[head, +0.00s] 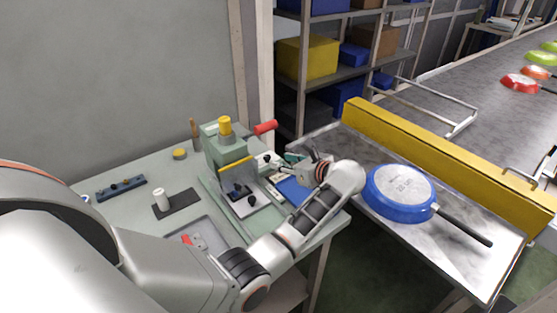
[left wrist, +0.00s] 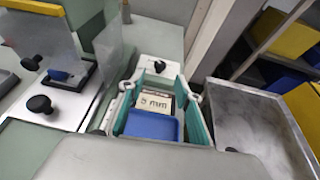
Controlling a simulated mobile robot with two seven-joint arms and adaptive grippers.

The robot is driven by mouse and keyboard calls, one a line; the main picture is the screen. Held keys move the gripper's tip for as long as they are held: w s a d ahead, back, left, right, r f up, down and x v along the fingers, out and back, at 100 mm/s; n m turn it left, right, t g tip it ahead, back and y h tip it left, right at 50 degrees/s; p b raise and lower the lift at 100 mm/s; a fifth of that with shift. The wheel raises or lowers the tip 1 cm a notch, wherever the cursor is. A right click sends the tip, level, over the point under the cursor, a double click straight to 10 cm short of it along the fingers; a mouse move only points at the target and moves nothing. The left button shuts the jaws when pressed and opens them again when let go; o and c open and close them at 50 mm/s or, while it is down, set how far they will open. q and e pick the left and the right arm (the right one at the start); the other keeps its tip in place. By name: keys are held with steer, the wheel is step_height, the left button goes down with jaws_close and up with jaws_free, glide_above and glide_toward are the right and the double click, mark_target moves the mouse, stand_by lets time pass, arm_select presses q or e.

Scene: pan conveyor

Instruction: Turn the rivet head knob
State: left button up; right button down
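A black knob (left wrist: 159,66) sits on a small white block, just past my left fingertips in the left wrist view. I take it for the rivet head knob. In the head view a dark knob (head: 266,158) shows beside the green press, left of my gripper. My left gripper (head: 296,160) is above the table's right side. In the left wrist view its teal fingers (left wrist: 162,82) are spread apart with nothing held between them. Contact with the knob cannot be seen. My right gripper is in neither view.
A green press (head: 224,146) with a red-handled lever stands left of my gripper. A blue tray (left wrist: 150,126) and a "5 mm" card (left wrist: 155,103) lie below the fingers. A blue pan (head: 399,190) rests on the metal table at right. Other black knobs (left wrist: 40,104) stand at left.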

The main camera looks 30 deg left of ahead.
mark_target(269, 157)
arm_select(q)
steer(key=shift+w+d+r+n+g, duration=0.15)
steer(key=shift+w+d+n+g, duration=0.25)
steer(key=shift+g, duration=0.1)
steer(key=shift+a+y, duration=0.15)
steer(key=shift+y, duration=0.15)
steer(key=x, duration=0.7)
steer(key=shift+a+f+p, duration=0.2)
steer(key=shift+a+p, duration=0.05)
steer(key=shift+p, duration=0.15)
jaws_close()
